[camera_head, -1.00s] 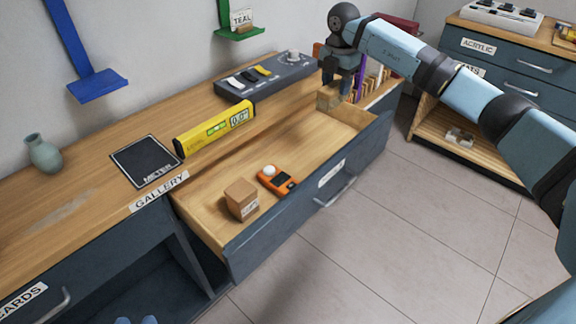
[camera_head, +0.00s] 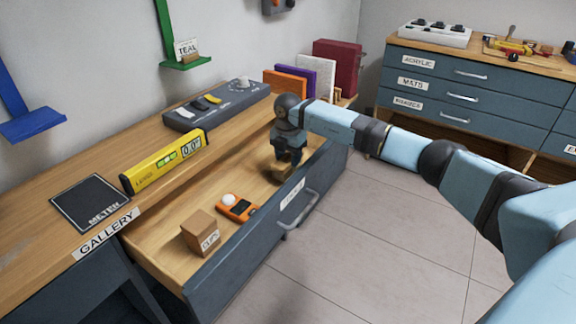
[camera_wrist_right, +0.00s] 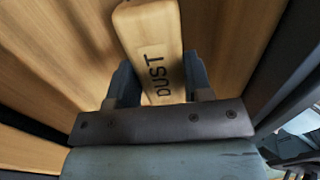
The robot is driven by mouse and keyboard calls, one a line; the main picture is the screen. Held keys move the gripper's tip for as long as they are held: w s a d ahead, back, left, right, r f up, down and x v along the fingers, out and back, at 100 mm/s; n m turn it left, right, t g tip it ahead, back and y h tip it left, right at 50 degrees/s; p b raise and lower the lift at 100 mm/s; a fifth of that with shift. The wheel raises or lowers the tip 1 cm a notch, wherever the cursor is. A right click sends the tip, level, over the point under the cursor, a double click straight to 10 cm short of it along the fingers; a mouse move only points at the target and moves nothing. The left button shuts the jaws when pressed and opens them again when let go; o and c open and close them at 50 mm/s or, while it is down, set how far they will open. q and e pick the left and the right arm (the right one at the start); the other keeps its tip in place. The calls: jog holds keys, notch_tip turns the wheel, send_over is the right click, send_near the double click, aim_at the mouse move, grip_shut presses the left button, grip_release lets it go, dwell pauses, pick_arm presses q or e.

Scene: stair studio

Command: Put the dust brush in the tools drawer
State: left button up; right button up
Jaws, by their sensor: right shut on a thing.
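The dust brush (camera_wrist_right: 152,45) is a pale wooden block marked DUST. It sits between the fingers of my right gripper (camera_wrist_right: 158,88), which is shut on it. In the head view my right gripper (camera_head: 286,160) points down over the right part of the open drawer, close to its front panel. The brush (camera_head: 283,172) shows just below the fingers; I cannot tell whether it touches the drawer floor. The drawer (camera_head: 240,258) has a dark blue-grey front, a wooden inside and a label too small to read. My left gripper is not in view.
In the drawer lie a small brown box (camera_head: 200,232) and an orange device (camera_head: 238,208) with a white ball. A yellow level (camera_head: 165,160), a black METER pad (camera_head: 91,203) and a grey switch panel (camera_head: 215,105) are on the counter. Books (camera_head: 335,68) stand at its far end.

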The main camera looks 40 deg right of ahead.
aim_at(288, 157)
notch_tip(288, 157, down, 2)
jog(key=shift+f, duration=0.25)
jog(key=shift+r, duration=0.1)
jog(key=o, duration=0.8)
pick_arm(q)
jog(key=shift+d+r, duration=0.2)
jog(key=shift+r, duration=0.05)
pick_arm(e)
jog(key=shift+o, duration=0.2)
jog(key=shift+r, duration=0.1)
jog(key=shift+r, duration=0.35)
notch_tip(288, 157, up, 3)
jog(key=shift+p, duration=0.7)
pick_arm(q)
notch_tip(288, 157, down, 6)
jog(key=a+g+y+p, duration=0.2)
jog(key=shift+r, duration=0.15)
pick_arm(e)
notch_tip(288, 157, up, 8)
